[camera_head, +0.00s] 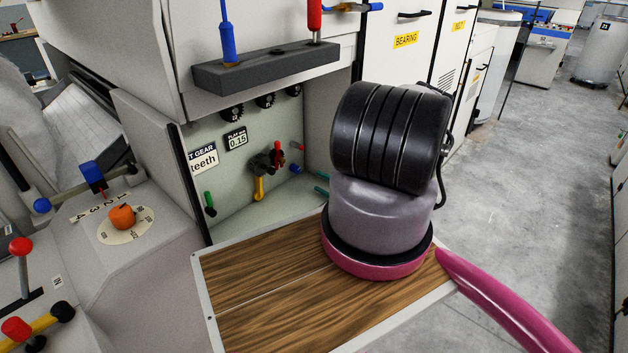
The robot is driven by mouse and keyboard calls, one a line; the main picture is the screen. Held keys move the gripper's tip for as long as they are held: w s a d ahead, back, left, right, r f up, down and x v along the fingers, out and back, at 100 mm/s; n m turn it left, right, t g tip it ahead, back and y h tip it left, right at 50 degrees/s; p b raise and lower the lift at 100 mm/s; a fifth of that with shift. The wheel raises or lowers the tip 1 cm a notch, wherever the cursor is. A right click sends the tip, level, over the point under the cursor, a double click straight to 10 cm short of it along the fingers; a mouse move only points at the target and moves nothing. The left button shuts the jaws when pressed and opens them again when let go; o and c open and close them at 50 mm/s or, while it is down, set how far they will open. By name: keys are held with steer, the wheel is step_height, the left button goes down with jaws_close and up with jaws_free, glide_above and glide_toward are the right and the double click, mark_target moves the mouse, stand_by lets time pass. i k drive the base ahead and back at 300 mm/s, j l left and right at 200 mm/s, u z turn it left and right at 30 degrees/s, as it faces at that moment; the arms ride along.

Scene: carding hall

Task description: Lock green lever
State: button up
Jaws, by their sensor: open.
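The green lever (209,203) has a short green handle with a dark lower end. It is on the pale panel of the open recess, low at the left, near the front edge. Two slim teal tips, which look like the fingers of my gripper (319,182), show at the right of the recess. They are apart, with nothing seen between them, and well to the right of the green lever. The rest of my gripper is hidden behind the large black and grey body in front.
A yellow handle (258,188) and a red handle (279,152) sit on the panel between lever and gripper. A wooden shelf (262,285) lies below. A dark rack (268,68) overhangs the recess. Floor (530,170) is clear at right.

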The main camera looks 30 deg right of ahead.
mark_target(209, 210)
steer(key=k+j, duration=0.3)
steer(key=k, duration=0.15)
steer(key=k+j, duration=0.25)
steer(key=k, duration=0.25)
